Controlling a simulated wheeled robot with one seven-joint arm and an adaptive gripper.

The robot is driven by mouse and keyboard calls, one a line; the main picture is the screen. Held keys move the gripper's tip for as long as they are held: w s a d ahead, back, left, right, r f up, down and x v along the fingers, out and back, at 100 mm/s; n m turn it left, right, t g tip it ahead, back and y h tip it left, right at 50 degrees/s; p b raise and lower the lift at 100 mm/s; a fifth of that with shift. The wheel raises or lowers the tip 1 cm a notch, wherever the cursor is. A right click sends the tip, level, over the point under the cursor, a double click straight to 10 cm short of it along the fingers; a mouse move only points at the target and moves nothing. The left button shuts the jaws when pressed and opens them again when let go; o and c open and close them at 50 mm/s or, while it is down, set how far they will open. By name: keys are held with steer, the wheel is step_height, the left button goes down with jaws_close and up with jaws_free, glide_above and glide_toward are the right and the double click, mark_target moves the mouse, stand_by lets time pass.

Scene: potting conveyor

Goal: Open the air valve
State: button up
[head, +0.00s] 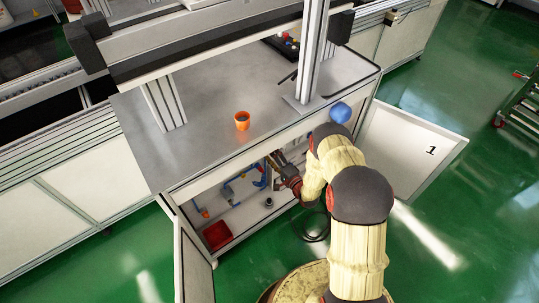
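Blue pipework with small fittings (228,191) runs inside the open cabinet under the workbench. A blue part (260,180) at its right end lies just left of my gripper; I cannot tell for sure which piece is the air valve or how its handle is turned. My gripper (273,162) reaches into the cabinet opening from the right, near the upper edge. Its fingers are small and partly in shadow, so I cannot tell whether they are open or touching anything.
A red bin (216,235) and a small dark round item (268,202) are in the cabinet. A blue ball (341,112) shows beside my arm.

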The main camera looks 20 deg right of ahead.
steer(key=shift+o, duration=0.2)
steer(key=v, duration=1.2)
stand_by(0.4)
